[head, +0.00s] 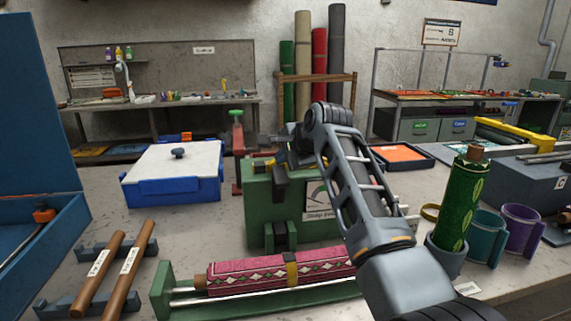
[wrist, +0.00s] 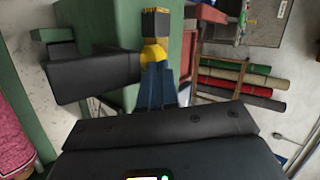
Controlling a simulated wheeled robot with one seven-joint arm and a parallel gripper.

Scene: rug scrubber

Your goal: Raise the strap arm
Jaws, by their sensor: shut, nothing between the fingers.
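A green machine (head: 258,205) with a gauge label stands mid-table behind the rug roll. A black, block-ended arm (head: 280,184) juts from its upper front; it looms large at the left of the wrist view (wrist: 80,72). A pink patterned rug roll (head: 240,274) lies in a green cradle with a yellow strap (head: 291,268) around it. I cannot tell for sure which part is the strap arm. My gripper (wrist: 155,28) is shut and empty, beside the black arm and close to the green body; contact is unclear. In the head view my arm partly hides it.
A blue box with a white lid (head: 172,172) and two brown rollers (head: 112,268) are at left. A green rolled rug (head: 459,200) stands in a holder at right beside teal and purple cups. A red post (head: 238,150) stands behind the machine.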

